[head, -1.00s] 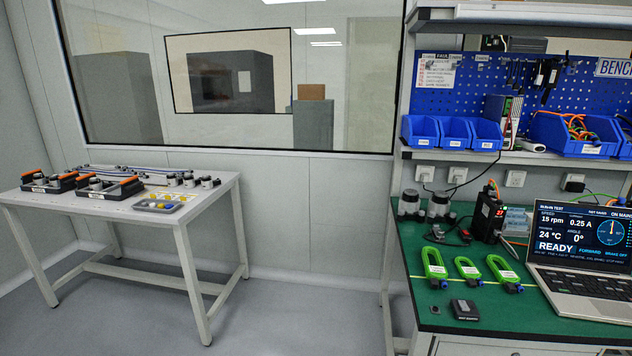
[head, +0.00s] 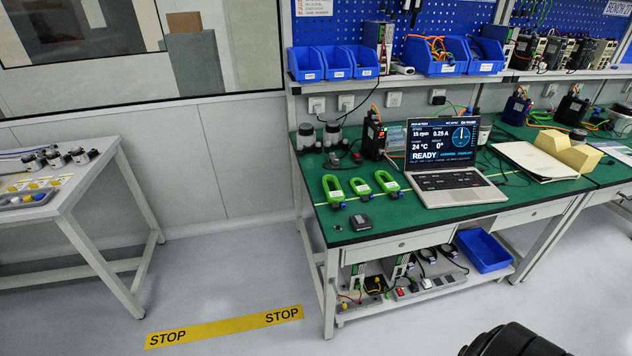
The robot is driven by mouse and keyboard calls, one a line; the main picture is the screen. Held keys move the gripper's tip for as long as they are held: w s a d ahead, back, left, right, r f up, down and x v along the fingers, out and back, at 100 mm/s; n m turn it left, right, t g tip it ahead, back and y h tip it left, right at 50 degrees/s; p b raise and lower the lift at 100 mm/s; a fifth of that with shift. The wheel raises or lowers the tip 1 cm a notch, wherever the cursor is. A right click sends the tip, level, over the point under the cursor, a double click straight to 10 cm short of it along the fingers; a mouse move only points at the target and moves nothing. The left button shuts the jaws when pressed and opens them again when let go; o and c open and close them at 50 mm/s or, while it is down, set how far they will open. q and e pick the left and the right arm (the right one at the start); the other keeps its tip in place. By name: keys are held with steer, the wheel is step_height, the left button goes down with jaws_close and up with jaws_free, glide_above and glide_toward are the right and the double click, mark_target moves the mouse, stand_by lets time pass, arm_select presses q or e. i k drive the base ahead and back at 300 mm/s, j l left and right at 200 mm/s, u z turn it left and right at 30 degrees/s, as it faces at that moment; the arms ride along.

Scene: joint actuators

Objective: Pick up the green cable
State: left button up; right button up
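Three bright green looped cables lie side by side on the green bench top in the head view: a left one (head: 333,189), a middle one (head: 361,187) and a right one (head: 387,181). Each has a small dark blue connector at its near end, and the middle and right ones show a pale label. They lie left of the open laptop (head: 447,165). Neither gripper shows. A black rounded part, probably of my own arm, shows at the bottom right edge, well short of the bench.
The bench (head: 340,240) has a small dark box (head: 361,222) near its front edge. A lower shelf holds a blue bin (head: 484,250) and wired devices. A white table (head: 75,195) stands left. Open floor with a yellow STOP strip (head: 223,328) lies before the bench.

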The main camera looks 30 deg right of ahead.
mark_target(337, 198)
steer(key=i+j+z, duration=0.1)
steer(key=i+z, duration=0.2)
steer(key=i, duration=0.15)
steer(key=i+j+z, duration=0.25)
steer(key=i, duration=0.2)
steer(key=i+j+z, duration=0.3)
steer(key=i, duration=0.1)
